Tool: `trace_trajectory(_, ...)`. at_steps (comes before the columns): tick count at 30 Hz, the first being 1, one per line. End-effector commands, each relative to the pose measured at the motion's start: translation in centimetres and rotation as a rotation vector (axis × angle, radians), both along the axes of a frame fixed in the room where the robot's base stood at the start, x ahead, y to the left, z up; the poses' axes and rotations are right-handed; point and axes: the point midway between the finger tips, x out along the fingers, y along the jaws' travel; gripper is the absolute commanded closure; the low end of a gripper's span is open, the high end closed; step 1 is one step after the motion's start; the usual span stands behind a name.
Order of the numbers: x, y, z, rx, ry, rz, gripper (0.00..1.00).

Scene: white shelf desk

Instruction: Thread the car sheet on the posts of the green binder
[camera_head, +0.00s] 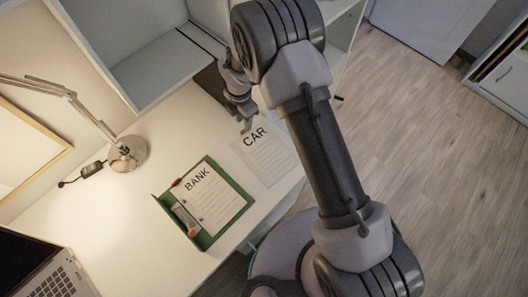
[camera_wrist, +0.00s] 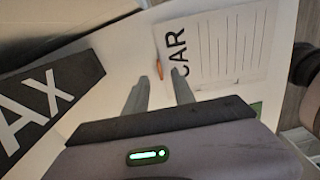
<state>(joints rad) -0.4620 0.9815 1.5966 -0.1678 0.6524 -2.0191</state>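The green binder (camera_head: 242,206) lies open on the white desk with the BANK sheet (camera_head: 208,197) on it. A metal clasp (camera_head: 184,215) is at its left side; the posts are too small to make out. The CAR sheet (camera_head: 268,157) lies flat on the desk, up and right of the binder, partly behind my arm. In the wrist view the CAR sheet (camera_wrist: 225,50) has an orange tab (camera_wrist: 159,69) at its left edge. My gripper (camera_head: 242,119) is over the desk near that edge. Its fingers (camera_wrist: 160,90) are apart, with nothing between them.
A black binder marked AX (camera_wrist: 45,100) lies left of the gripper in the wrist view. A lamp (camera_head: 127,153) and a laptop (camera_head: 55,275) stand on the left of the desk. White shelving (camera_head: 150,60) rises behind. The desk's front edge is close to the sheet.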

Motion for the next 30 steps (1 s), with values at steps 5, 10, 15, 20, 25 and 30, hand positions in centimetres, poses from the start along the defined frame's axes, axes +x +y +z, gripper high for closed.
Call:
trace_trajectory(5, -0.1, 0.0, -4.0, -0.001, 0.001, -0.001, 0.69)
trace_trajectory(10, 0.0, 0.0, -4.2, -0.001, 0.001, -0.002, 0.69)
trace_trajectory(15, 0.0, 0.0, -4.2, -0.001, 0.001, -0.001, 0.91)
trace_trajectory(20, -0.1, 0.0, -4.2, -0.001, 0.001, -0.002, 1.0)
trace_trajectory(25, -0.1, 0.0, -4.2, -0.001, 0.001, -0.002, 1.0)
trace_trajectory(30, -0.1, 0.1, -3.9, -0.001, 0.001, -0.002, 1.0)
